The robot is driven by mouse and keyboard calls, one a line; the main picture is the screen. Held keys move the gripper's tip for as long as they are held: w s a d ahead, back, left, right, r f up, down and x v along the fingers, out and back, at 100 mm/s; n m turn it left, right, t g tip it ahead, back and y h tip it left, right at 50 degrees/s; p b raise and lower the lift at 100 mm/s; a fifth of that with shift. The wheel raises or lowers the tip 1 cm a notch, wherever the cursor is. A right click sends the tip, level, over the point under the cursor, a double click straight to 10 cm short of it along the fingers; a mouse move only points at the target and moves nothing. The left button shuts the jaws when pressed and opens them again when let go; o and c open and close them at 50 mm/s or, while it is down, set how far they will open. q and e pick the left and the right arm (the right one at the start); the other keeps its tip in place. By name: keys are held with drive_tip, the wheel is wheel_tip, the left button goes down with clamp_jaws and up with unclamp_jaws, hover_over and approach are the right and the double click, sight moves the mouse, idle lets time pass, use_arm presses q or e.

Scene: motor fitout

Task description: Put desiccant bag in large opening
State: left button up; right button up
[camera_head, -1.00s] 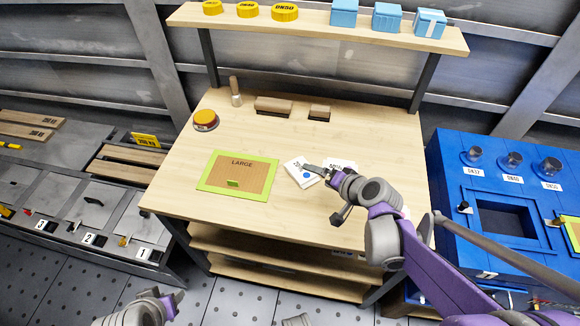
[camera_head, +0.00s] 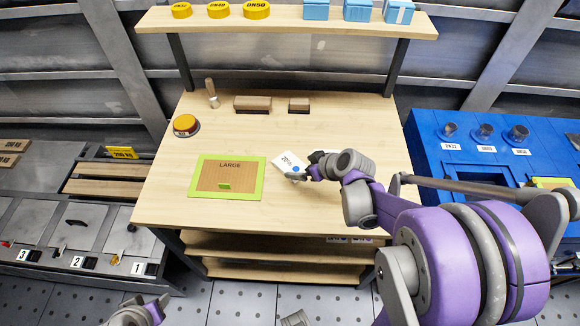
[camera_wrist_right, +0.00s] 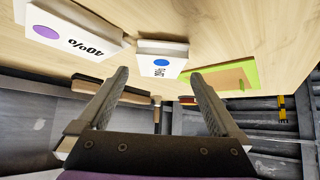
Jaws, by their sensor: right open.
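A white desiccant bag (camera_head: 286,160) with a blue dot lies on the wooden table, and it also shows in the right wrist view (camera_wrist_right: 162,60). My right gripper (camera_head: 296,177) is open, low beside the bag. In the right wrist view its fingers (camera_wrist_right: 160,85) are spread with nothing held, and the bag lies beyond the tips. A panel marked LARGE (camera_head: 225,172), brown in a bright green frame with a small green tab, lies left of the bag. My left gripper (camera_head: 157,309) is at the bottom left, far from the table top; its jaws are unclear.
A yellow-topped round button (camera_head: 185,124), a brush (camera_head: 212,96) and brown blocks (camera_head: 252,103) stand at the back.

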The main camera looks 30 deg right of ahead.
sight(291, 165)
drive_tip(key=shift+x, duration=2.7)
drive_tip(key=shift+w+a+r, duration=0.1)
drive_tip(key=shift+r, duration=0.1)
drive_tip(key=shift+c, duration=0.3)
drive_tip(key=c, duration=1.3)
